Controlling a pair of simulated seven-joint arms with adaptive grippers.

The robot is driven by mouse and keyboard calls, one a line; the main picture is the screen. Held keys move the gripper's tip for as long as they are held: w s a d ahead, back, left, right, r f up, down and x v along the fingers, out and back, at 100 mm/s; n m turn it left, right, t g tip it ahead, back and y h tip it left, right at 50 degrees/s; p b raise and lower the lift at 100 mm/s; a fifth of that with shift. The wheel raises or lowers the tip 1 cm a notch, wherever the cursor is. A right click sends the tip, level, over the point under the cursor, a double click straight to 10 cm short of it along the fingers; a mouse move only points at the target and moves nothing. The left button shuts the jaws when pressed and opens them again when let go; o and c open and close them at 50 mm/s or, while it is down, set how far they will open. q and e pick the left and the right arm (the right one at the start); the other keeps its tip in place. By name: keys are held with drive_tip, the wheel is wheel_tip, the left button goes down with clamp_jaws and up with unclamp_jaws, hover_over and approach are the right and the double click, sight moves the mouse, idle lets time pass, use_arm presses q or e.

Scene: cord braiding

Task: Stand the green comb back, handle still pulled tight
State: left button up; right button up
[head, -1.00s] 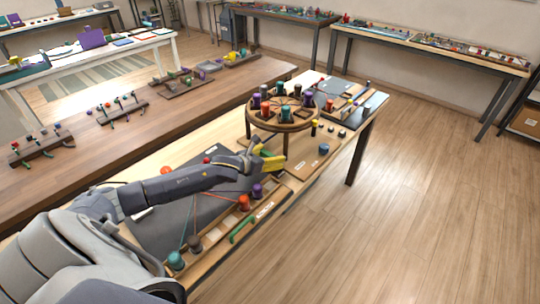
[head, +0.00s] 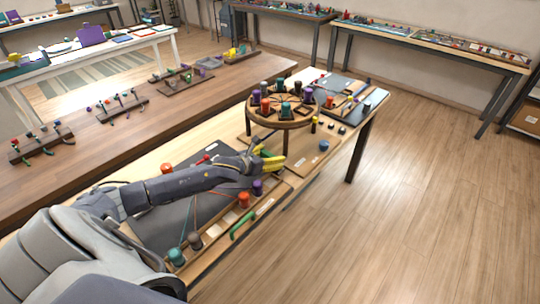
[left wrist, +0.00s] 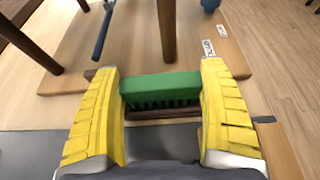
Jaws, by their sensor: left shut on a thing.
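My left gripper (head: 272,161) has yellow fingers and is near the front legs of the round stand. In the left wrist view its fingers (left wrist: 160,90) are shut on the green comb (left wrist: 160,86), a green bar with dark teeth pointing down. A small brown wooden piece (left wrist: 165,114) shows just under the teeth; I cannot tell whether the comb touches it. In the head view the comb is mostly hidden by the gripper. My right gripper is not in view.
The round wooden stand (head: 283,120) carries several coloured bobbins. More bobbins stand on the board: teal (head: 176,257), red (head: 244,199) and purple (head: 257,187), with thin cords running near them. A dark rod (left wrist: 103,32) lies beyond the comb, left of a stand leg (left wrist: 167,30).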

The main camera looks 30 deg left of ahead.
use_arm(q)
drive_tip(key=shift+f, duration=0.1)
drive_tip(key=o, duration=1.1)
drive_tip(key=shift+o, duration=0.2)
